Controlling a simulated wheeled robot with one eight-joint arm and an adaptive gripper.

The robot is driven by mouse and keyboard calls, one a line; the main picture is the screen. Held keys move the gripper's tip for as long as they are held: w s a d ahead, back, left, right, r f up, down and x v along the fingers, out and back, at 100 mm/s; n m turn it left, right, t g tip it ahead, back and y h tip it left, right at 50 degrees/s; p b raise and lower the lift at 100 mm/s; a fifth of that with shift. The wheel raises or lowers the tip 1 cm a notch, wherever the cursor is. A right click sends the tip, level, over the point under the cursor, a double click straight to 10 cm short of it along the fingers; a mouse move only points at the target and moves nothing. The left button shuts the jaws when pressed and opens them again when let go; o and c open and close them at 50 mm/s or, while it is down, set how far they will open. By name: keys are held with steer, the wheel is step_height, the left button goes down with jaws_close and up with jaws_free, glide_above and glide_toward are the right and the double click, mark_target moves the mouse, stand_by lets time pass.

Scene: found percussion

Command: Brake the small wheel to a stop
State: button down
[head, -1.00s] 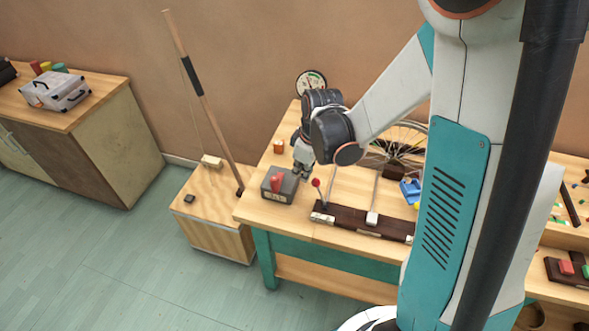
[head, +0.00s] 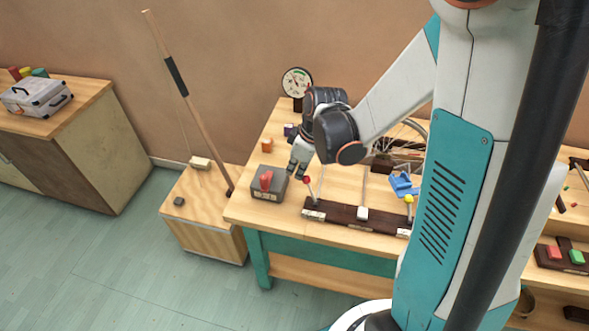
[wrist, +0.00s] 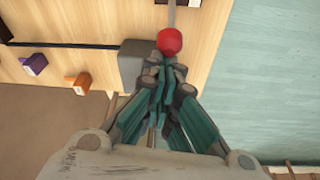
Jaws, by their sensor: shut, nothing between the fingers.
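A spoked wheel (head: 414,128) stands at the back right of the wooden bench, partly hidden behind my arm; I cannot tell whether it is turning. A dark brown bar (head: 335,216) at the bench's front carries a red-knobbed lever (head: 307,181), a white-ended lever (head: 362,213) and a yellow-knobbed lever (head: 409,200). My gripper (head: 296,173) is shut and empty, pointing down between the red knob and a grey box with a red switch (head: 268,188). In the wrist view its fingertips (wrist: 167,68) are close to the red knob (wrist: 169,41); contact is unclear.
A dial gauge (head: 296,82) stands at the bench's back, with an orange block (head: 267,145) in front. A blue object (head: 403,184) lies near the wheel. A long pole (head: 187,98) leans over a low wooden box (head: 198,215) to the left. Open floor lies at the lower left.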

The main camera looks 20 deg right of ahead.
steer(key=s+d+r+t+y+b, duration=0.1)
steer(key=s+d+t+y+b, duration=0.1)
steer(key=s+d, duration=0.3)
steer(key=shift+s+d+y, duration=0.2)
steer(key=shift+d+y, duration=0.1)
steer(key=shift+d, duration=0.8)
steer(key=shift+s+d+f, duration=0.1)
steer(key=w+a+r+p, duration=0.2)
steer(key=w+a+r, duration=0.1)
steer(key=s+d+r+p, duration=0.2)
steer(key=s+d+r, duration=0.3)
steer(key=d, duration=0.1)
steer(key=shift+r+p, duration=0.4)
steer(key=shift+w, duration=0.1)
stand_by(0.5)
